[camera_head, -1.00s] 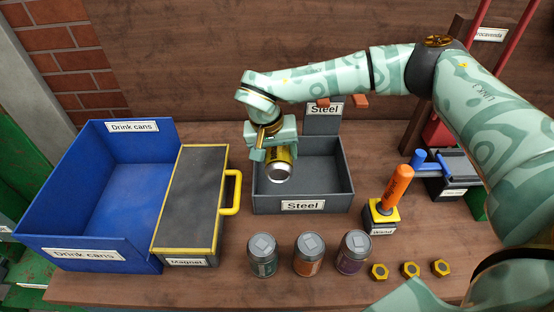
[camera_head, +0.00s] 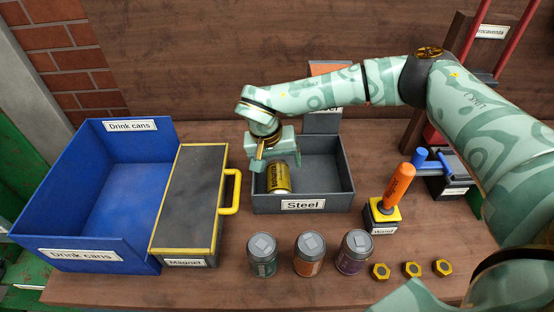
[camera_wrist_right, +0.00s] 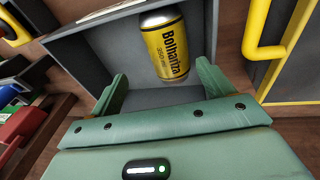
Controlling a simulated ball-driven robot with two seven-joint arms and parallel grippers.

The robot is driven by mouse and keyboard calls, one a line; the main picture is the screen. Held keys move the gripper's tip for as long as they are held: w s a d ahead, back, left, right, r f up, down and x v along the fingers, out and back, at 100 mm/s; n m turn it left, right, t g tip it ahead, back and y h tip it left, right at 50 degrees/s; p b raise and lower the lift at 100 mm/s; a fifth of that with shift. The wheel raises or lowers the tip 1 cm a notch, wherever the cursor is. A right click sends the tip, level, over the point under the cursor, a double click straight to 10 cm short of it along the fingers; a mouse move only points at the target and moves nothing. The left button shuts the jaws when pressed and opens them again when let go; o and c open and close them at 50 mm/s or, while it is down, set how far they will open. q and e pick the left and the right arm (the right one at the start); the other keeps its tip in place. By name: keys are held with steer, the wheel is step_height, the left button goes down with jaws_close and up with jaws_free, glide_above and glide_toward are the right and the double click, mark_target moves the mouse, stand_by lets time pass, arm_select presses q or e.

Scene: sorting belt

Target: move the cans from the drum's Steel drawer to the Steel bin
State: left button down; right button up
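A yellow can (camera_head: 278,178) is in the grey Steel bin (camera_head: 303,206), near its left side. In the right wrist view the can (camera_wrist_right: 165,48) lies on its side inside the bin (camera_wrist_right: 90,50). My right gripper (camera_head: 277,163) is over the bin, just above the can. Its fingers (camera_wrist_right: 163,85) are spread apart with the can beyond them, not clamped. The drum's Steel drawer cannot be made out in these views. My left gripper is not in view.
A blue Drink cans bin (camera_head: 90,257) and a dark Magnet box (camera_head: 190,200) with a yellow handle stand left. An orange-handled wand (camera_head: 397,187) stands right of the bin.

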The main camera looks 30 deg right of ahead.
steer(key=shift+r, duration=0.4)
steer(key=p+v, duration=0.3)
steer(key=v, duration=0.9)
steer(key=shift+r, duration=0.25)
